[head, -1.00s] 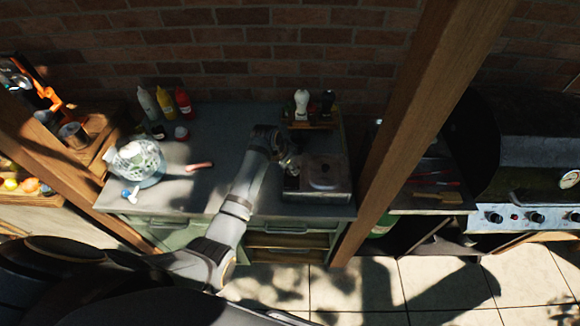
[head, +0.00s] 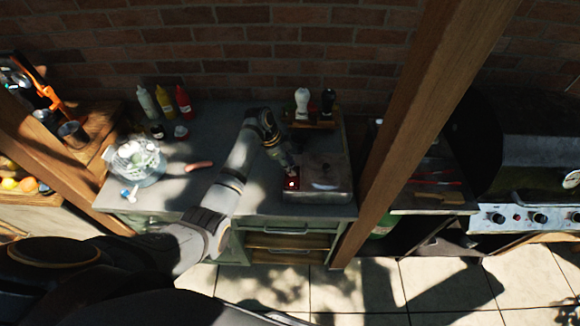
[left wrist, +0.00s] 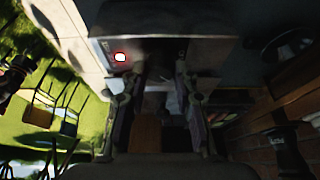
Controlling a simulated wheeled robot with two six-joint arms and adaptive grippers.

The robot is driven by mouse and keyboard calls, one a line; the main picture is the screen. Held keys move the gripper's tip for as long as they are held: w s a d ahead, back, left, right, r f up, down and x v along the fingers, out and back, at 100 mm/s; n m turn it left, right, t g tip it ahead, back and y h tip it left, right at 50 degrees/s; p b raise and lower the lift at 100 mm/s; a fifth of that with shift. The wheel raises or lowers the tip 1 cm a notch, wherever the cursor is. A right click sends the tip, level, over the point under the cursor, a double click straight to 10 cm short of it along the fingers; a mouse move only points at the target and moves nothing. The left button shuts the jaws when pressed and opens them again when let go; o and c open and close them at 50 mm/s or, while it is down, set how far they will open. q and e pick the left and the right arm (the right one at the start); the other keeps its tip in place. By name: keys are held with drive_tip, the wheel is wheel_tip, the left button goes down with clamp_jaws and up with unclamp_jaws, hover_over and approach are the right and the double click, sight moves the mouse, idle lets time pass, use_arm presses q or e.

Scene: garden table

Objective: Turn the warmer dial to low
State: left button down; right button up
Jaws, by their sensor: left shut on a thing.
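The warmer (head: 325,178) is a grey metal box with a lid, on the right part of the counter. A red light (head: 291,183) glows at its left side in the head view and also shows on its panel in the left wrist view (left wrist: 120,57). My left gripper (head: 289,166) reaches the warmer's left end from behind and left. In the left wrist view its fingers (left wrist: 160,78) point at the warmer's panel and are shut on what seems to be the dial. The dial is dark and mostly hidden, so its setting cannot be read. My right gripper is not in view.
White and black shakers (head: 302,103) stand on a wooden rack behind the warmer. A sausage-like item (head: 199,165), a bowl (head: 136,160) and sauce bottles (head: 165,100) are on the counter to the left. A wooden post (head: 415,130) rises just right of the warmer.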

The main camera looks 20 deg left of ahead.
use_arm(q)
drive_tip(key=shift+w+m+g+b, duration=0.1)
drive_tip(key=shift+m+g+b, duration=0.5)
drive_tip(key=shift+m, duration=0.9)
drive_tip(key=c, duration=1)
unclamp_jaws()
drive_tip(key=shift+c, duration=0.2)
drive_tip(key=shift+a+r, duration=0.1)
drive_tip(key=shift+r, duration=0.05)
drive_tip(key=v, duration=1.1)
drive_tip(key=shift+a+r, duration=0.25)
